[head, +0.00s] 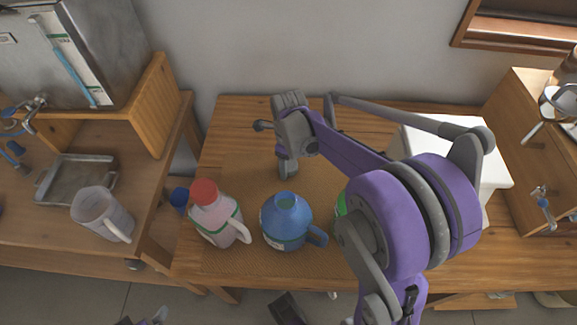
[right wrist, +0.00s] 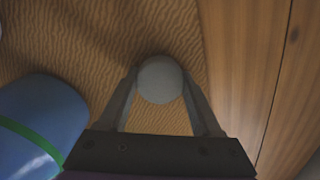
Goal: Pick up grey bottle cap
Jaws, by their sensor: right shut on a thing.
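The grey bottle cap (right wrist: 160,80) is a round, pale grey piece in the right wrist view. It sits between the two fingers of my right gripper (right wrist: 158,98), which is shut on it. The woven mat lies below it. In the head view my right gripper (head: 287,170) points down over the mat, behind the blue bottle, and the cap is hard to make out there. The blue bottle (head: 287,222) stands upright with an open top. It also shows at the left of the right wrist view (right wrist: 40,125). My left gripper cannot be made out in the head view.
A pink-white bottle with a red cap (head: 218,214) stands left of the blue bottle. A green-marked item (head: 341,205) is mostly hidden by my right arm. A white box (head: 494,172) stands at the right. A blue cap (head: 179,199) and a clear jug (head: 101,213) are at the left.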

